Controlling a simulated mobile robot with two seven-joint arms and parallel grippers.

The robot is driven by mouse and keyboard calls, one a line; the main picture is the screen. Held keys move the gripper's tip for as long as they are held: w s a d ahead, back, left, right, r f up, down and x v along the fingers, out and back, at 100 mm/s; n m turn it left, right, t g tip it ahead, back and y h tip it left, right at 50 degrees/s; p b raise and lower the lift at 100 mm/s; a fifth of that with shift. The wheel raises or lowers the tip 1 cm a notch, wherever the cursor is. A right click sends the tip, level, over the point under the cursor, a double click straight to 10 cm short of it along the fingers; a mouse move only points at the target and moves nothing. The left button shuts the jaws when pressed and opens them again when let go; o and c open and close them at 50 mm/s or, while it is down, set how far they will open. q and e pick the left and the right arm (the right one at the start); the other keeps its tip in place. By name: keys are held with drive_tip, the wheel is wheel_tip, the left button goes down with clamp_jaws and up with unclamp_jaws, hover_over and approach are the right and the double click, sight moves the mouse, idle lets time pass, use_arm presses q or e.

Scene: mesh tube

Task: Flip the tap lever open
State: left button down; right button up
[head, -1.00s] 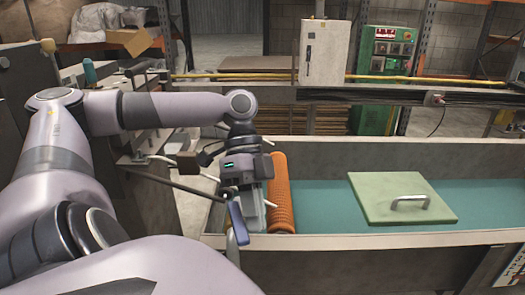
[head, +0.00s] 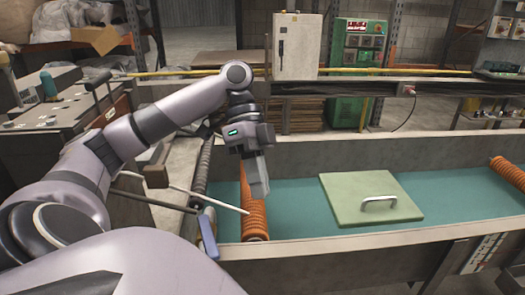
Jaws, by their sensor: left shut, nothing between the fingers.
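The blue tap lever (head: 208,236) stands at the near left corner of the trough, tilted slightly, its top leaning left. The tap body under it is not clearly visible. My left gripper (head: 262,190) is shut and empty. My right gripper is out of view.
An orange ribbed roller (head: 252,215) lies across the trough's left end. A green lid with a metal handle (head: 350,192) rests on the teal trough floor (head: 300,215). A pale rod (head: 205,195) passes behind the lever toward the roller.

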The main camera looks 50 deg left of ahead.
use_arm(q)
drive_tip(key=shift+w+a+r, duration=0.2)
drive_tip(key=shift+w+r, duration=0.45)
drive_tip(key=shift+r, duration=0.3)
